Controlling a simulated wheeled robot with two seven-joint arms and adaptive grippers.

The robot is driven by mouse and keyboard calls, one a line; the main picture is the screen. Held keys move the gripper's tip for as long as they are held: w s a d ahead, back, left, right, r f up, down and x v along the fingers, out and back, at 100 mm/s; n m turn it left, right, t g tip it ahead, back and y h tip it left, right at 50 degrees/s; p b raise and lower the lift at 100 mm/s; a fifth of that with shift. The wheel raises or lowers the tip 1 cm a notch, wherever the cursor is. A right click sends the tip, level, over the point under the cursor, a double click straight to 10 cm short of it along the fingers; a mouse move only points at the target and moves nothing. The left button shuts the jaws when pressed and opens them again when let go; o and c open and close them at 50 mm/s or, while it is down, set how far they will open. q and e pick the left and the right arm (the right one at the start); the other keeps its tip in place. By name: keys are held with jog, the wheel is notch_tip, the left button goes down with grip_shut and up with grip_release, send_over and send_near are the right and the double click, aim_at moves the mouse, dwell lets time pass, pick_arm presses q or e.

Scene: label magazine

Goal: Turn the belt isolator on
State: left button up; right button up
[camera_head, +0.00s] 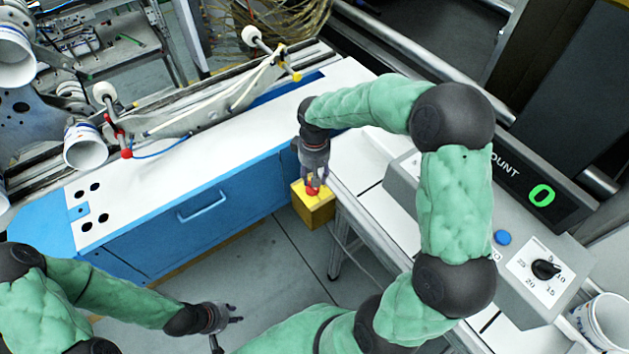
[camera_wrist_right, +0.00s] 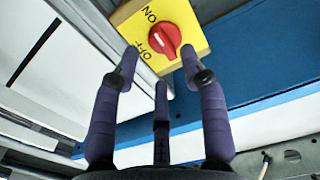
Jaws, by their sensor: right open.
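The belt isolator is a yellow box (camera_head: 315,208) with a red rotary knob (camera_head: 312,190), standing low beside the blue cabinet. In the right wrist view its yellow face (camera_wrist_right: 192,22) carries the words ON and OFF, and the red knob (camera_wrist_right: 165,41) has a white mark on its left part, nearer OFF than ON, though the exact setting is hard to read. My right gripper (camera_head: 314,178) is directly above the knob; in its wrist view the dark fingers (camera_wrist_right: 158,80) are spread around the knob's near side, not closed on it. My left gripper (camera_head: 236,313) is low at the bottom, its fingers apart and empty.
A blue cabinet with a white top (camera_head: 215,150) stands left of the isolator. The floor (camera_head: 255,260) between is clear.

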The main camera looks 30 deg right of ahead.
notch_tip(320, 180, up, 7)
dwell(0.3)
dwell(0.5)
jog(key=s+a+f+y, duration=0.2)
jog(key=a+f, duration=0.4)
jog(key=f, duration=0.4)
jog(key=s+a+f+y, duration=0.1)
jog(key=a+f, duration=0.5)
jog(key=f, duration=0.3)
jog(key=s+a+f+m, duration=0.1)
jog(key=s+a+f, duration=0.2)
jog(key=s+f, duration=0.3)
jog(key=s+a+f+m+y, duration=0.1)
jog(key=s+a+f+m, duration=0.1)
jog(key=s+f, duration=0.4)
jog(key=shift+s+a+f, duration=0.4)
jog(key=shift+s+a, duration=0.4)
